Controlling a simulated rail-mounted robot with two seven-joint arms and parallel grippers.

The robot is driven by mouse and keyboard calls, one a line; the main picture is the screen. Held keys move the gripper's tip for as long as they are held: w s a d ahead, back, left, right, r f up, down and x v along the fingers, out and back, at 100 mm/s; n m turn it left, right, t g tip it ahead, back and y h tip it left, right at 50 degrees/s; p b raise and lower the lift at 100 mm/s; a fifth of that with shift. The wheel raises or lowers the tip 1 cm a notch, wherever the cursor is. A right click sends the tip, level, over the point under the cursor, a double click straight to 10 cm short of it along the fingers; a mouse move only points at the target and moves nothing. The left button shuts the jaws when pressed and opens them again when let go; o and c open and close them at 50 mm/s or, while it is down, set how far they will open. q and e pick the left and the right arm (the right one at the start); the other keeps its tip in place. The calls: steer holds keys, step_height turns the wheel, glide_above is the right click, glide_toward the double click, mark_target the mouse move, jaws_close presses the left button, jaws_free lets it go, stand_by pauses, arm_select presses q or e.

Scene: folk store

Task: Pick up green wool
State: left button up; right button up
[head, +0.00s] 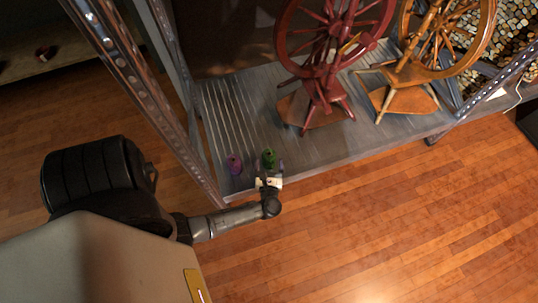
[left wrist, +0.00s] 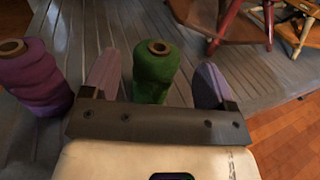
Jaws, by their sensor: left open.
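The green wool (head: 269,158) is a spool standing upright near the front edge of the grey shelf (head: 225,115). My left gripper (head: 269,171) is at the shelf's front edge, right at the green wool. In the left wrist view, the green wool (left wrist: 155,72) stands between the two spread fingers of my open left gripper (left wrist: 157,85). Gaps show on both sides of the spool, the wider one on the right. Its lower end is hidden behind the gripper's bar. My right gripper is not in view.
A purple wool spool (head: 234,164) stands just left of the green one; it also shows beside the left finger (left wrist: 35,80). A red spinning wheel (head: 322,75) and an orange-brown one (head: 408,98) stand farther right. A metal post (head: 150,95) rises at the shelf's left.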

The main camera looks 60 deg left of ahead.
mark_target(269, 157)
arm_select(q)
steer(key=shift+b+x, duration=1.25)
steer(key=shift+x, duration=1.1)
steer(key=shift+w+a+f, duration=0.1)
steer(key=shift+w+a, duration=0.1)
steer(key=shift+a, duration=0.25)
steer(key=shift+d, duration=0.1)
steer(key=c, duration=1)
